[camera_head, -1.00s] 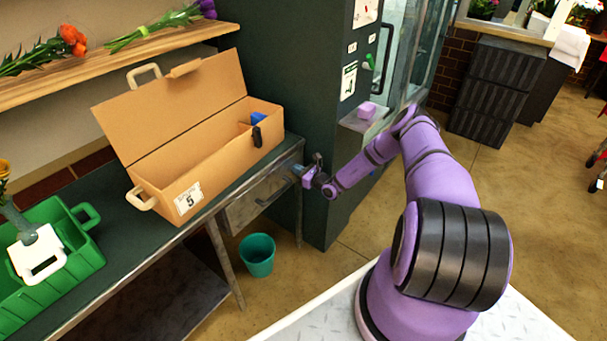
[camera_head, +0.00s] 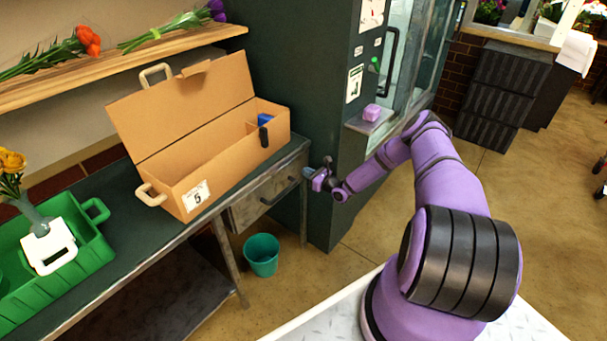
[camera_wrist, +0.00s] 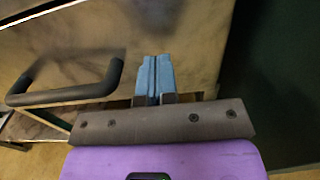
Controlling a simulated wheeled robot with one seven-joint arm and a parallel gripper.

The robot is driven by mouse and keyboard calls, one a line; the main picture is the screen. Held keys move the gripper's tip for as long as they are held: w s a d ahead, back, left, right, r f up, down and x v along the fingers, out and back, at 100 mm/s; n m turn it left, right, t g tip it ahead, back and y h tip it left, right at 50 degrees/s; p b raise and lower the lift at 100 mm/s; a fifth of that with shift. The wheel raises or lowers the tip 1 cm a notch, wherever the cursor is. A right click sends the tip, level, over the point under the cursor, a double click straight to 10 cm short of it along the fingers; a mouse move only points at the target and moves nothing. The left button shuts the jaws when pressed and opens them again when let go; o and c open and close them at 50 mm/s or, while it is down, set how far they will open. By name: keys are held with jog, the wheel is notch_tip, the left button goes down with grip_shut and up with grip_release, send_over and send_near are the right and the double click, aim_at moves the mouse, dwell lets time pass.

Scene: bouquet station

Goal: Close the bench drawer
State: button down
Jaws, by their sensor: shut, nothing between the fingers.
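The bench drawer (camera_head: 250,205) is a worn grey metal front with a dark bar handle (camera_head: 279,192), under the right end of the bench. My gripper (camera_head: 308,172) is at the right end of the drawer front, right of the handle. In the wrist view the drawer front (camera_wrist: 185,30) fills the upper middle, with the handle (camera_wrist: 65,97) at left. The blue-grey fingers of my gripper (camera_wrist: 154,62) are together, empty, and point at the bare right part of the front. I cannot tell whether they touch it, or how far the drawer stands out.
A cardboard box (camera_head: 225,160) with a raised lid stands on the bench (camera_head: 130,185) above the drawer. A green crate (camera_head: 95,265) is at left. A teal bin (camera_head: 262,258) stands on the floor below. A dark green cabinet (camera_head: 325,110) rises just behind my gripper.

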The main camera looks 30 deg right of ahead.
jog(key=v, duration=1.1)
jog(key=shift+s+r, duration=0.1)
jog(key=a+r+n+g+y, duration=0.2)
jog(key=a+r+n+g, duration=0.3)
jog(key=r, duration=0.5)
jog(key=a+r+n+g+y, duration=0.2)
jog(key=a+r+n+g, duration=0.15)
jog(key=r+n, duration=0.45)
jog(key=a+r+n+g+y, duration=0.2)
jog(key=a+r+n+g, duration=0.25)
jog(key=r, duration=0.75)
jog(key=s+a+r+n+g+h, duration=0.25)
jog(key=s+a+r, duration=0.25)
jog(key=r, duration=0.4)
jog(key=s+a+r+n+g+h, duration=0.1)
jog(key=s+a+r+n+h, duration=0.1)
jog(key=s+a+r+n, duration=0.45)
jog(key=s+r+n+t+h, duration=0.2)
jog(key=s+r+h, duration=0.2)
jog(key=s, duration=0.9)
jog(key=s+r+n+t+h, duration=0.2)
jog(key=s+r+n+h, duration=0.1)
jog(key=s+r, duration=0.8)
jog(key=shift+s+r+t+h, duration=0.35)
jog(key=shift+s, duration=0.85)
